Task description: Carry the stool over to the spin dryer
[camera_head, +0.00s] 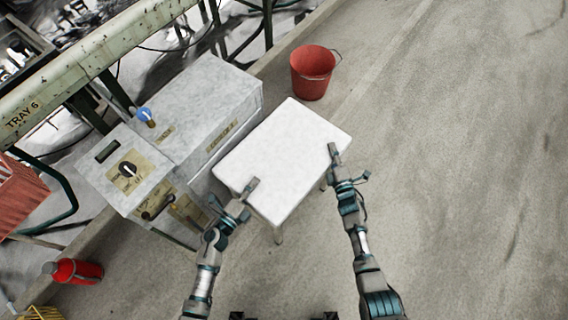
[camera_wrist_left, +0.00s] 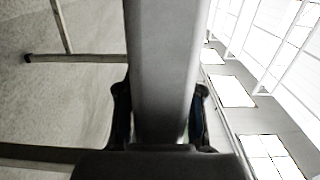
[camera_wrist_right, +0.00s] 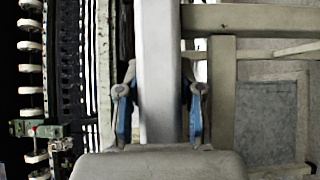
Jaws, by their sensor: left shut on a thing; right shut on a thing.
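The stool (camera_head: 285,150) has a white rectangular seat and stands or hangs just right of a grey metal machine; I cannot tell whether its legs touch the floor. My left gripper (camera_head: 250,188) is shut on the seat's near left edge. My right gripper (camera_head: 333,152) is shut on its right edge. In the left wrist view the seat edge (camera_wrist_left: 165,60) lies between the fingers, with a leg at left. In the right wrist view the seat edge (camera_wrist_right: 157,60) is also between the fingers. I cannot tell for sure whether the grey machine (camera_head: 215,95) is the spin dryer.
A dial panel (camera_head: 130,170) is on the machine's lower left part. A red bucket (camera_head: 313,75) stands on the floor beyond the stool. A red cylinder (camera_head: 78,271) lies at lower left. A green beam (camera_head: 85,60) runs across upper left. The floor at right is clear.

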